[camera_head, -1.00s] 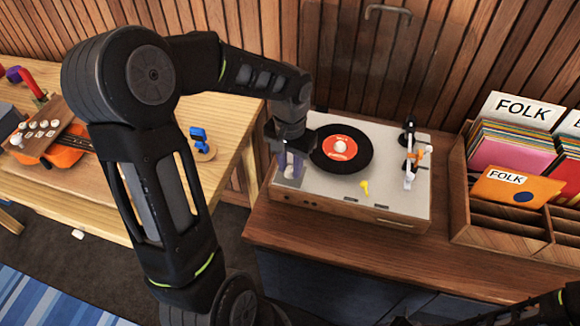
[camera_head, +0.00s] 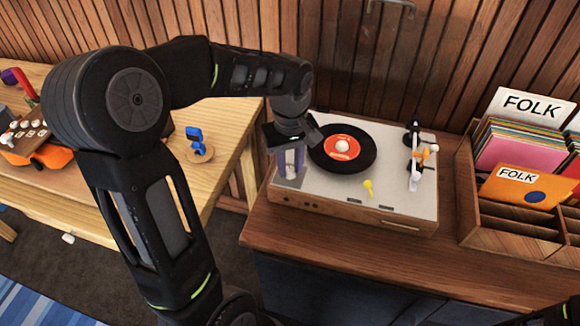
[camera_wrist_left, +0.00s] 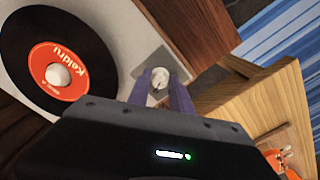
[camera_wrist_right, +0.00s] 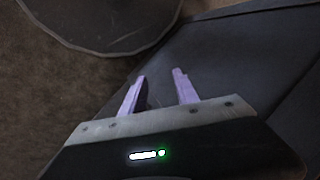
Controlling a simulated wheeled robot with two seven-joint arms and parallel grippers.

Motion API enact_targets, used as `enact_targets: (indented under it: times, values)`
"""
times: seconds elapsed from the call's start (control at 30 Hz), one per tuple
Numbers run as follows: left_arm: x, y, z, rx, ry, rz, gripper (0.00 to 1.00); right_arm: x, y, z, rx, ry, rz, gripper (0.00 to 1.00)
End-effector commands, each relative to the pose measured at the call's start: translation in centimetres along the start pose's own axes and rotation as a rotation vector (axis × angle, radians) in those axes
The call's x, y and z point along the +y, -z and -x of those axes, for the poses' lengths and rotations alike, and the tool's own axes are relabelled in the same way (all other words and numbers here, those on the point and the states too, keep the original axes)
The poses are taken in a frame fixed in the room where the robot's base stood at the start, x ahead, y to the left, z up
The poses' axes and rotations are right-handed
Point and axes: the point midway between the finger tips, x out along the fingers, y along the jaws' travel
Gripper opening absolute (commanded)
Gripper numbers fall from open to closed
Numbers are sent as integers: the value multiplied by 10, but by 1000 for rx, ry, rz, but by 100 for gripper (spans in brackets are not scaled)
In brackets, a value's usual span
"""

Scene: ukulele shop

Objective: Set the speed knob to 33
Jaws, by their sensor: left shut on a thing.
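The turntable (camera_head: 325,203) stands on the wooden cabinet, with a black record (camera_head: 357,162) on it. The speed knob (camera_wrist_left: 159,84) is a pale round knob on a grey plate at the turntable's left corner. In the left wrist view it sits between the purple fingertips of my left gripper (camera_wrist_left: 160,92). My left gripper also shows from above in the head view (camera_head: 291,172), pointing down, shut on the knob. The speed markings are too small to read. My right gripper (camera_wrist_right: 158,85) is open and empty in the right wrist view, over a dark surface.
The tonearm (camera_head: 414,165) is at the turntable's right, and a yellow piece (camera_head: 368,187) lies on its front part. A wooden crate (camera_head: 510,236) of records stands to the right. A wooden table (camera_head: 225,130) is to the left.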

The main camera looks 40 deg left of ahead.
Motion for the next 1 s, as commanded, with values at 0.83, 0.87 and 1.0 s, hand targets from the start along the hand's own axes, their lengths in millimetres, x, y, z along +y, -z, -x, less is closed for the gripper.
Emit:
enact_targets:
  times: [0.83, 0.87, 1.0]
  values:
    - [0, 1, 1, 2, -2, 170, 27, 2, 0, -5, 1, 0, 0, 36]
    - [0, 1, 1, 2, -3, 170, 30, 2, 0, -5, 1, 0, 0, 36]
    - [0, 1, 1, 2, -2, 169, 41, 2, 0, -5, 1, 0, 0, 36]
